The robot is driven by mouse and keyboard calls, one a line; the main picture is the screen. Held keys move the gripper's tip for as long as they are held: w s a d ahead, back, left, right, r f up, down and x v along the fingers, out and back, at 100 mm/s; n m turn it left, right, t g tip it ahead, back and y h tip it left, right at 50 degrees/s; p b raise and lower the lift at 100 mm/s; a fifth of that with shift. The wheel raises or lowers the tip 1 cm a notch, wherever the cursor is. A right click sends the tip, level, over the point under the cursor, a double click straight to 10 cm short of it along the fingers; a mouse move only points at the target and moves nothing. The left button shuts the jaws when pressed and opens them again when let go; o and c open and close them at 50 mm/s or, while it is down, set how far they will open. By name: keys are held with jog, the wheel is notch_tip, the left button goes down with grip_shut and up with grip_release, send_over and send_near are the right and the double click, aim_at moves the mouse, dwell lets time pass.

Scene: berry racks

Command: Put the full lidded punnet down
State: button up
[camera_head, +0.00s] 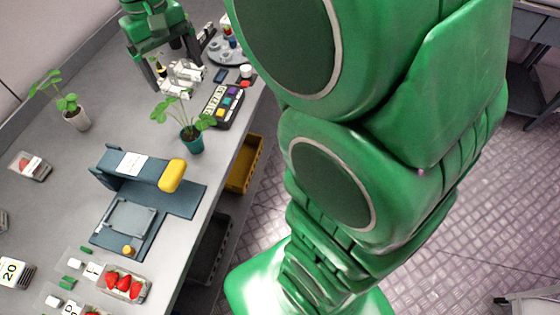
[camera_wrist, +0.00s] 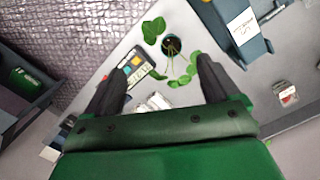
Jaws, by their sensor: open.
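My gripper (camera_head: 176,70) is at the far end of the bench in the head view, its dark fingers spread and pointing down. In the wrist view its fingers (camera_wrist: 157,66) stand wide apart with no punnet held between them. A clear punnet with red fruit (camera_head: 30,166) sits alone on the left of the bench, well away from my gripper; it also shows at the right of the wrist view (camera_wrist: 286,94). It looks closed, but its lid is too small to tell. A punnet of strawberries (camera_head: 123,284) stands at the near front edge. Pale clear pieces (camera_head: 185,76) lie below my gripper.
A potted plant (camera_head: 191,137) and a keypad device (camera_head: 224,104) stand near my gripper. A blue-grey machine with a yellow end (camera_head: 140,166) fills mid-bench. A second plant (camera_head: 75,117) stands at left. A yellow crate (camera_head: 243,165) sits below the bench edge.

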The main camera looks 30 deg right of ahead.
jog(key=s+d+f, duration=0.2)
jog(key=s+d, duration=0.1)
jog(key=s, duration=0.5)
jog(key=s+d+f+m, duration=0.1)
jog(key=s+d+f, duration=0.2)
jog(key=s, duration=0.5)
jog(key=s+d+f+m, duration=0.1)
jog(key=s+d+f, duration=0.1)
jog(key=s, duration=0.6)
jog(key=shift+s+d+f+g+y, duration=0.2)
jog(key=shift+d+f+g+y, duration=0.15)
jog(key=shift+d, duration=0.35)
jog(key=shift+a, duration=0.1)
